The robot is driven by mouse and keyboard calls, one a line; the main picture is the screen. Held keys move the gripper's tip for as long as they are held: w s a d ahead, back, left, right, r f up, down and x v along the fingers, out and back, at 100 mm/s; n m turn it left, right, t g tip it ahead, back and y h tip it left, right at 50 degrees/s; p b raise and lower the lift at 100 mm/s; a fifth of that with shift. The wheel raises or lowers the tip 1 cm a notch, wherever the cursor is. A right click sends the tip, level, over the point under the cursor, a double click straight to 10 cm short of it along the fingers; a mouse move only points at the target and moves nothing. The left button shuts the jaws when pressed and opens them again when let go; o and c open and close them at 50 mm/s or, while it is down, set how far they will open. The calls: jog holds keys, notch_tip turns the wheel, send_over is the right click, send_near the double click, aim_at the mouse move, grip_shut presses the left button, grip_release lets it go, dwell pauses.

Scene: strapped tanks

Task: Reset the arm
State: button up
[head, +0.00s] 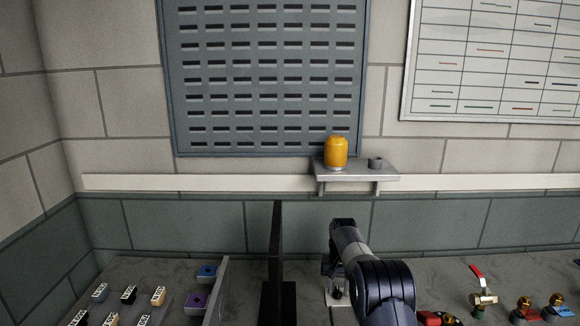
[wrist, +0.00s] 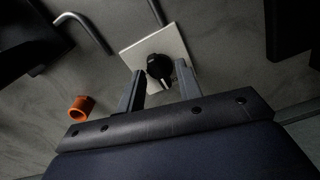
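My gripper (wrist: 159,70) is open in the wrist view, its two grey fingers apart. A black knob (wrist: 160,67) on a pale square plate (wrist: 172,42) shows between and just beyond the fingertips. I cannot tell whether the fingers touch the knob. In the head view my arm reaches forward over the bench, and the pale plate (head: 341,299) shows beside it, partly hidden. The fingers are not clear in the head view. Nothing is seen held in the gripper.
A black upright panel (head: 276,245) stands left of my arm. A red-handled valve (head: 482,292) and brass fittings (head: 556,302) are at right. Small labelled blocks (head: 129,295) lie at left. An amber lamp (head: 336,152) sits on a wall shelf (head: 355,170). An orange ring (wrist: 80,108) lies nearby.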

jog(key=m, duration=0.8)
dwell(0.4)
